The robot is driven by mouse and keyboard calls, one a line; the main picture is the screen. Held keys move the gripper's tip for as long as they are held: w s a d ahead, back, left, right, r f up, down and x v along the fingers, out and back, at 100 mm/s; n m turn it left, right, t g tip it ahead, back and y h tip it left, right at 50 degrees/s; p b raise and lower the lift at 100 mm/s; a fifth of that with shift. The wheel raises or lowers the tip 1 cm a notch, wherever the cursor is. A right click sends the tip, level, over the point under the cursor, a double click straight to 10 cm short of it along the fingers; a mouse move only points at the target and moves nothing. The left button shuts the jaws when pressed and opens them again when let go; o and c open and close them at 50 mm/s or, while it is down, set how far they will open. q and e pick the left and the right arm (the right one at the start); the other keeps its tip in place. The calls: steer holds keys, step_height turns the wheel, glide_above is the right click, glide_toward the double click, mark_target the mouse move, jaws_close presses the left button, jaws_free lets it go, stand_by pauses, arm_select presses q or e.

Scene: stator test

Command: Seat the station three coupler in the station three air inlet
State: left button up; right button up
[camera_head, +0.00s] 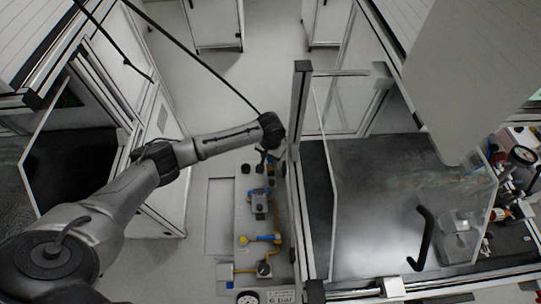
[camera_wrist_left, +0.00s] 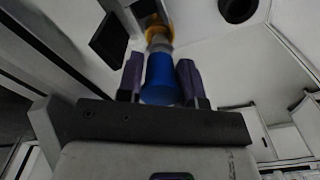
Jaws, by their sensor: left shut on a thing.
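My left gripper (camera_head: 266,158) hangs at the end of my left arm, over the upper end of a pale panel of fittings. In the left wrist view its two dark purple fingers (camera_wrist_left: 160,82) are shut on a blue coupler (camera_wrist_left: 160,76). A silver metal part (camera_wrist_left: 158,42) and a yellow-orange ring (camera_wrist_left: 157,32) lie in line beyond the coupler's far end. Whether the coupler touches or sits in an inlet there, I cannot tell. In the head view the gripper and arm mostly hide the coupler. My right gripper is not in view.
The pale panel (camera_head: 225,215) carries a yellow-and-blue fitting (camera_head: 262,238), and a gauge (camera_head: 247,297) at its lower end. A tall frame post (camera_head: 298,140) and a clear-walled enclosure with a black handle (camera_head: 424,236) stand close on the right. Open floor (camera_head: 200,100) lies beyond.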

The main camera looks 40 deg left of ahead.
arm_select(q)
steer(key=shift+f, duration=0.2)
steer(key=shift+f, duration=0.35)
steer(key=shift+f, duration=0.5)
stand_by(0.4)
steer(key=shift+f, duration=0.35)
steer(key=o, duration=1)
steer(key=shift+o, duration=0.2)
step_height(320, 180, up, 12)
steer(key=p, duration=0.2)
steer(key=shift+f+p, duration=0.1)
steer(key=shift+p, duration=0.25)
steer(key=shift+r, duration=1)
